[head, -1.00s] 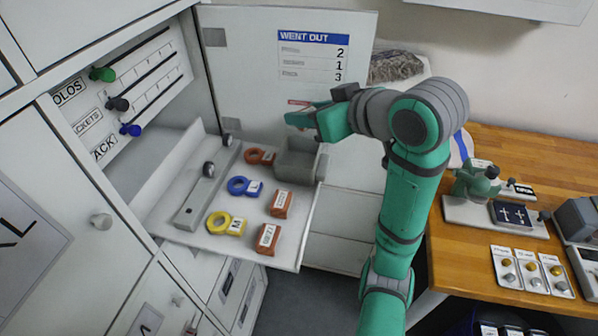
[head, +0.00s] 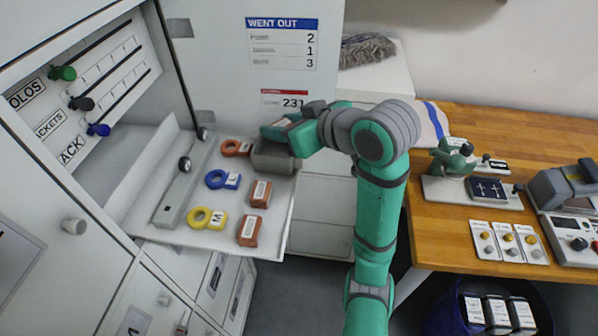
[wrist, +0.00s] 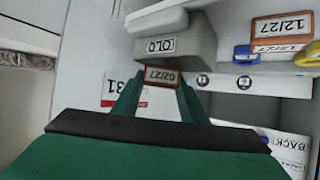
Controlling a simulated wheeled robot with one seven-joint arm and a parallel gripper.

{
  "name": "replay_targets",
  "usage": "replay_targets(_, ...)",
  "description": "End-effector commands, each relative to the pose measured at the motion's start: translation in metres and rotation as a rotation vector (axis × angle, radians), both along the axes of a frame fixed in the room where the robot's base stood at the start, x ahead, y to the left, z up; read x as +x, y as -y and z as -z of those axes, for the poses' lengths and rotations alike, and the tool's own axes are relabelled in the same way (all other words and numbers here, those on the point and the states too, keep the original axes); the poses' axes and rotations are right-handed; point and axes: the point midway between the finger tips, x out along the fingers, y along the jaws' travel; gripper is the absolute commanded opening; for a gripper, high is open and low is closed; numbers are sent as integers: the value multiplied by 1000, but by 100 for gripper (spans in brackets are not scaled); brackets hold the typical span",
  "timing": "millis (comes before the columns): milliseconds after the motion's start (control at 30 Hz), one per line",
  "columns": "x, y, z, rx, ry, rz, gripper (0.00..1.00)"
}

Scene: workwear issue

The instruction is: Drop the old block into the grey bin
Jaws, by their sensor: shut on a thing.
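The old block (wrist: 163,76) is a small orange-brown block with a white label reading 02/27. My gripper (wrist: 158,88) is shut on it, one green finger on each side. In the head view my gripper (head: 281,127) is just above the grey bin (head: 272,160), at the back right corner of the pull-out shelf. The block is mostly hidden there by the fingers. In the wrist view the grey bin (wrist: 190,45), labelled OLD, is right beyond the block. I cannot tell whether the block touches its rim.
The shelf (head: 225,244) also holds two orange blocks (head: 260,192) (head: 249,230), red, blue and yellow ring tags and a long grey bar (head: 180,195). An open cabinet door (head: 230,80) stands behind. A wooden bench (head: 440,240) with devices is at right.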

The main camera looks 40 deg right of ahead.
Motion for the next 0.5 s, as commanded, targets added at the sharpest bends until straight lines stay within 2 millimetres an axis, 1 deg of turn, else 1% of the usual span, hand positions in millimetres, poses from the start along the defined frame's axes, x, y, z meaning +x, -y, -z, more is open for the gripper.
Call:
replay_targets(33, 0, 0, 0, 0, 0, 1, 46)
replay_targets(100, 0, 0, 0, 0, 0, -1, 60)
replay_targets(367, 1, -2, 0, 0, 0, -4, 60)
replay_targets(500, -4, -2, -4, 0, 1, -4, 60)
